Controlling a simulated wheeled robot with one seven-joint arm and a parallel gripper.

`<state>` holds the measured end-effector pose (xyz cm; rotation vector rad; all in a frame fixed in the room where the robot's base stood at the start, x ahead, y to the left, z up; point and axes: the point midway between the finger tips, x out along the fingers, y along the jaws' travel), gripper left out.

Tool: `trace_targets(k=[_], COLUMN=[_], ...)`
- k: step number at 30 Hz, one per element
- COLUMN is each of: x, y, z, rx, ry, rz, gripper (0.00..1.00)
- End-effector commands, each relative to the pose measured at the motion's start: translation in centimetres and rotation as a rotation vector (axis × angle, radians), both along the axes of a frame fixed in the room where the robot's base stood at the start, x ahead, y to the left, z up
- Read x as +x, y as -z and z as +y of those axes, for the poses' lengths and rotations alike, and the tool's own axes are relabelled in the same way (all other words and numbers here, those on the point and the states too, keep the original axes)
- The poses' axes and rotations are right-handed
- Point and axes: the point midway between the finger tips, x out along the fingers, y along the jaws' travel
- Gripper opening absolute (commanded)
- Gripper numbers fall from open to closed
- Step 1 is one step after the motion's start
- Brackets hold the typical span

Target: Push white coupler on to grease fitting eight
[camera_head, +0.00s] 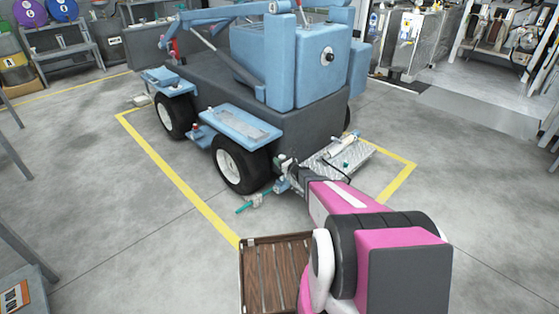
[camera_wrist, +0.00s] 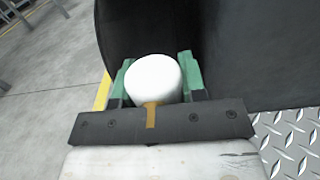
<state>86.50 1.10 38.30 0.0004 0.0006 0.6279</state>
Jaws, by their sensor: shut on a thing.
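My gripper (camera_wrist: 156,86) is shut on a white rounded thing, the white coupler (camera_wrist: 153,76), held between its two green jaws in the wrist view. In the head view my gripper (camera_head: 287,178) is low at the near end of the blue machine (camera_head: 292,68), close by the front wheel (camera_head: 238,165). The coupler's far end is hidden, and I cannot tell whether it touches a fitting. I cannot make out grease fitting eight or any number.
A large dark surface (camera_wrist: 262,45) stands close ahead of the jaws in the wrist view. A diamond-plate tray (camera_head: 352,163) with a white tool lies right of my gripper. A green rod (camera_head: 243,208) sticks out left. A slatted wooden crate (camera_head: 246,275) is nearer. Open floor lies left.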

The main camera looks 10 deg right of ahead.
Motion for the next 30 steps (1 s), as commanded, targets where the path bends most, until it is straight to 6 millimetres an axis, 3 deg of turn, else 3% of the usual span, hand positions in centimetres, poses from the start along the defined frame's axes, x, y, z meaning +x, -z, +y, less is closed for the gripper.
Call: trace_targets(k=[30], x=[0.0], y=[6.1], z=[0.0], rx=[0.001], ry=[0.0], rz=[0.001], gripper=[0.11])
